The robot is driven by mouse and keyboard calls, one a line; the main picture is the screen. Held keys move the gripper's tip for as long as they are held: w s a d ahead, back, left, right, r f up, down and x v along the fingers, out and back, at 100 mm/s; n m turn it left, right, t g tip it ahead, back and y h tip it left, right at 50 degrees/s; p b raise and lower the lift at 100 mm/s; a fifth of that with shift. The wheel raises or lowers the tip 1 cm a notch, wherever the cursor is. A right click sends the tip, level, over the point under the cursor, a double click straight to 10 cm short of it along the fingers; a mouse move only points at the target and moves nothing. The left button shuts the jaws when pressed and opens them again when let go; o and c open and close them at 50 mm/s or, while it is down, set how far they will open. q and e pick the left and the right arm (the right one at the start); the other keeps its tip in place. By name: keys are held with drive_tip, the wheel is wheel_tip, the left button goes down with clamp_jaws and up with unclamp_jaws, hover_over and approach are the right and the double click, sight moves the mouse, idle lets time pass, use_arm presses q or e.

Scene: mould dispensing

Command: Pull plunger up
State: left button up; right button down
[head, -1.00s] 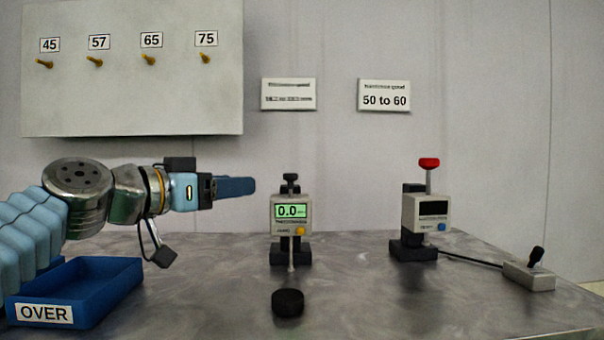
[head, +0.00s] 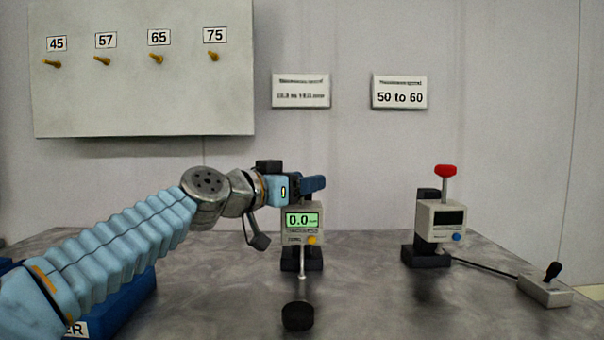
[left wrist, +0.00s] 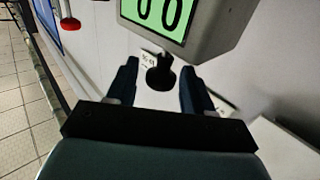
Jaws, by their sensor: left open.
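The thickness gauge (head: 302,232) with the green display reading 0.0 stands on the table in the middle of the head view. Its dark plunger knob is hidden behind my left gripper (head: 314,184) there. In the left wrist view the gauge body (left wrist: 205,40) fills the top, and the black plunger knob (left wrist: 160,78) shows between my two blue open fingers (left wrist: 160,65). There are gaps on both sides of the knob, so the fingers look clear of it. My right gripper is not in view.
A black puck (head: 298,316) lies in front of the gauge. A second gauge (head: 440,219) with a red knob stands to the right, cabled to a switch box (head: 544,290). A blue bin (head: 125,308) is partly behind my left arm.

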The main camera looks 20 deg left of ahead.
use_arm(q)
clamp_jaws()
idle(0.3)
drive_tip(key=shift+r, duration=0.1)
wheel_tip(320, 180, up, 4)
drive_tip(key=p, duration=0.2)
drive_tip(key=shift+f+p, duration=0.25)
drive_tip(key=shift+p, duration=0.05)
drive_tip(key=shift+f, duration=0.1)
unclamp_jaws()
